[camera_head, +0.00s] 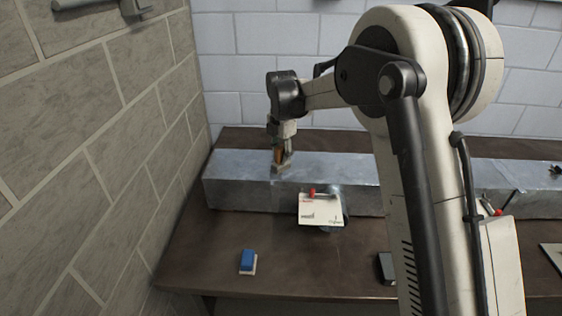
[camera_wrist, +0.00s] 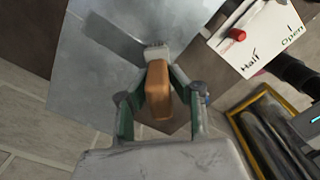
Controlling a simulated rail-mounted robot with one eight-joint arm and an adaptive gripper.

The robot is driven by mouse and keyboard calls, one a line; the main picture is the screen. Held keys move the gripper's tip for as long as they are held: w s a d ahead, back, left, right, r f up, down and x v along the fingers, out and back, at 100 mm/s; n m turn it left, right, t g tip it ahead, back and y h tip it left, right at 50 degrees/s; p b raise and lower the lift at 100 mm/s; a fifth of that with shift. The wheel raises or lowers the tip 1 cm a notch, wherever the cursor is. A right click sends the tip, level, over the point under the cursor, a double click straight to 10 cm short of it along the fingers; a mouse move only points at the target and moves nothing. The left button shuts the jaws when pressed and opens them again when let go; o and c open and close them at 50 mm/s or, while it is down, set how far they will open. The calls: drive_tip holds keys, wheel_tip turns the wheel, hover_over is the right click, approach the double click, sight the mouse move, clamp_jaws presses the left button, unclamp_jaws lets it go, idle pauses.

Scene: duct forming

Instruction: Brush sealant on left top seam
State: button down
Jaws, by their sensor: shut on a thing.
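A long grey metal duct (camera_head: 240,195) lies along the back of the brown workbench. My gripper (camera_head: 281,152) is above the left part of the duct, pointing down. It is shut on a brush with an orange-brown handle (camera_wrist: 158,88), seen between the fingers in the wrist view. The pale bristles (camera_wrist: 155,51) are at or very near the duct's top surface (camera_wrist: 110,75); I cannot tell whether they touch. A faint line crosses the duct near the brush in the head view.
A white card with a red-handled lever (camera_head: 320,208) is at the duct's front, marked "Half" and "Open" in the wrist view. A blue-and-white block (camera_head: 248,262) lies on the workbench (camera_head: 200,250). A stone-block wall stands close on the left. The front left bench is mostly clear.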

sight(282, 146)
drive_tip(key=shift+r+p, duration=0.9)
drive_tip(key=shift+r, duration=1.85)
drive_tip(key=shift+d+f+b, duration=0.1)
drive_tip(key=shift+f+b, duration=0.05)
drive_tip(key=shift+b, duration=0.15)
